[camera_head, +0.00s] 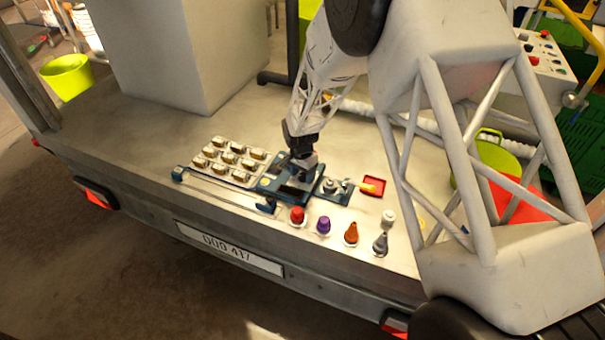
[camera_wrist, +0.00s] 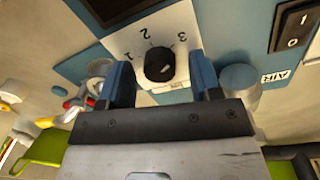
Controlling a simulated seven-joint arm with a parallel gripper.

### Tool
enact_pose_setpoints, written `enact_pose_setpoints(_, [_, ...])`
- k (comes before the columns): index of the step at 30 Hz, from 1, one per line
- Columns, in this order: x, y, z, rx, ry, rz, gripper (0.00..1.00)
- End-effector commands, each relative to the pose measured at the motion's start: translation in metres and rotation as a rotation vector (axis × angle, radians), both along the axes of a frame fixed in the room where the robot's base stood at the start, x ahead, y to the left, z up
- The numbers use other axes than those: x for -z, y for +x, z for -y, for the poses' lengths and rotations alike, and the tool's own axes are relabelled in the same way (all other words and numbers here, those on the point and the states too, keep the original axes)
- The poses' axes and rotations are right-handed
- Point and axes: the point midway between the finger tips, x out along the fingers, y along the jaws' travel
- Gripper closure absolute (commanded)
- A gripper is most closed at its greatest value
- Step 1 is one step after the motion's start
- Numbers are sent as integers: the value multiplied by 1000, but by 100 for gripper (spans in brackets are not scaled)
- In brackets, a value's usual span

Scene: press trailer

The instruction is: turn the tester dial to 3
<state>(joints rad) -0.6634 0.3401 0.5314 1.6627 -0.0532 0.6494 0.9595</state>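The tester dial (camera_wrist: 159,66) is a black round knob on a white plate (camera_wrist: 121,43) marked 1, 2 and 3, seen in the wrist view. A pale mark on the knob points toward the lower left of the picture, away from the 3; the exact setting is hard to tell. My gripper (camera_wrist: 162,75) is open, with one blue finger on each side of the knob and visible gaps between. In the head view my gripper (camera_head: 301,158) is over the blue tester panel (camera_head: 287,190), and the dial is hidden beneath it.
A black switch (camera_wrist: 297,24) marked 1 and 0 and a grey cylinder by an AIR label (camera_wrist: 275,76) sit right of the dial.

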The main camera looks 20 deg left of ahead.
Motion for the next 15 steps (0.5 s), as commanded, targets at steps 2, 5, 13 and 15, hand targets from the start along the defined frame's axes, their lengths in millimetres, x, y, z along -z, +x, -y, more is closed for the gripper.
enact_pose_setpoints(2, [0,0,0,0,0,0,42])
enact_pose_setpoints(5, [0,0,0,0,0,0,42])
enact_pose_setpoints(13, [-9,0,-1,0,1,1,42])
enact_pose_setpoints(15, [-15,0,-1,0,1,1,42])
